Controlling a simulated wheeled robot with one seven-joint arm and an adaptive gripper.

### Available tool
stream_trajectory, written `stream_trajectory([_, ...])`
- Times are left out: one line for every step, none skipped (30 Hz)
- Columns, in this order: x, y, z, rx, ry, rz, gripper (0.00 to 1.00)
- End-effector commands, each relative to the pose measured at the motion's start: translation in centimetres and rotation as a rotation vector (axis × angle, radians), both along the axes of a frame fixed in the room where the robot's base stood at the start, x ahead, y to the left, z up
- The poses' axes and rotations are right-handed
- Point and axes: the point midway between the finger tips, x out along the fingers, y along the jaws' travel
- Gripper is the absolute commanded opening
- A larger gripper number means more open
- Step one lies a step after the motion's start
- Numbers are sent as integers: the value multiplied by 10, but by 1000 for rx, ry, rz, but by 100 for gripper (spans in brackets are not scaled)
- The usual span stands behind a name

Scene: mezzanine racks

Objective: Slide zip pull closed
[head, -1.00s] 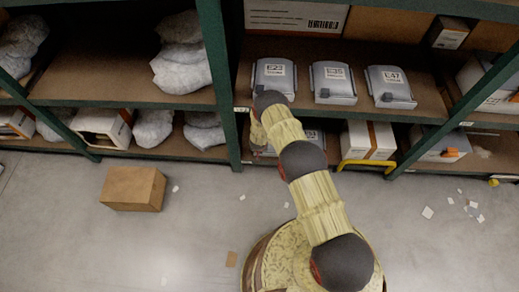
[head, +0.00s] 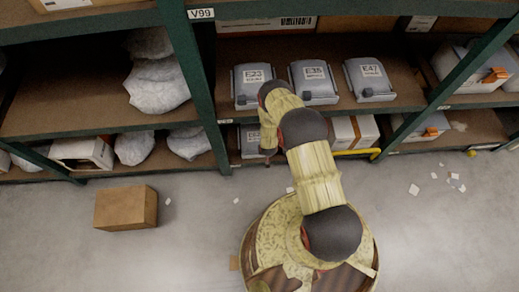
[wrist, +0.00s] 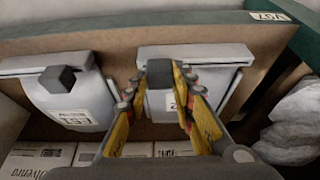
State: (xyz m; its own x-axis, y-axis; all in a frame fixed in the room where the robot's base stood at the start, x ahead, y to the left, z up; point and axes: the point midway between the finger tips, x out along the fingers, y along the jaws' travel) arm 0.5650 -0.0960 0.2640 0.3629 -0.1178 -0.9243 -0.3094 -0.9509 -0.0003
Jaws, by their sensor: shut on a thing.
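In the wrist view, my gripper (wrist: 161,80) has its two yellow-lined fingers closed around a dark block-shaped zip pull (wrist: 160,70) at the top edge of a grey pouch (wrist: 162,104). The fingers partly hide this pouch and its label. Another grey pouch (wrist: 72,103) lies to the left with its own dark pull (wrist: 57,78) and an upside-down label. In the head view, a pouch (head: 250,141) shows on the lower shelf beside my arm. My arm hides the gripper and the held pull there.
Three grey pouches marked E23 (head: 253,86), E35 (head: 313,82) and E47 (head: 369,79) lie on the shelf above. Green rack posts (head: 192,85) stand on either side. A cardboard box (head: 125,207) and paper scraps lie on the grey floor. White boxes (wrist: 37,157) show below in the wrist view.

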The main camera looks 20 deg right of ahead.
Motion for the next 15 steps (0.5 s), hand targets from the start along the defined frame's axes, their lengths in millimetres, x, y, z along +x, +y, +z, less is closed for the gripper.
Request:
stream_trajectory([0, -2, 0, 0, -1, 0, 0])
stream_trajectory([0, -2, 0, 0, -1, 0, 0])
stream_trajectory([0, -2, 0, 0, -1, 0, 0])
stream_trajectory([0, -2, 0, 0, -1, 0, 0])
stream_trajectory([0, -2, 0, -1, -2, 0, 0])
stream_trajectory([1, -2, 0, -1, -2, 0, 0])
stream_trajectory([1, -2, 0, -1, -2, 0, 0])
stream_trajectory([1, -2, 0, -1, -2, 0, 0])
stream_trajectory([1, -2, 0, -1, -2, 0, 0])
stream_trajectory([1, -2, 0, -1, -2, 0, 25])
stream_trajectory([1, -2, 0, -1, -2, 0, 27])
stream_trajectory([1, -2, 0, -1, -2, 0, 29])
stream_trajectory([1, -2, 0, -1, -2, 0, 31])
stream_trajectory([1, -2, 0, -1, -2, 0, 33])
stream_trajectory([1, -2, 0, -1, -2, 0, 35])
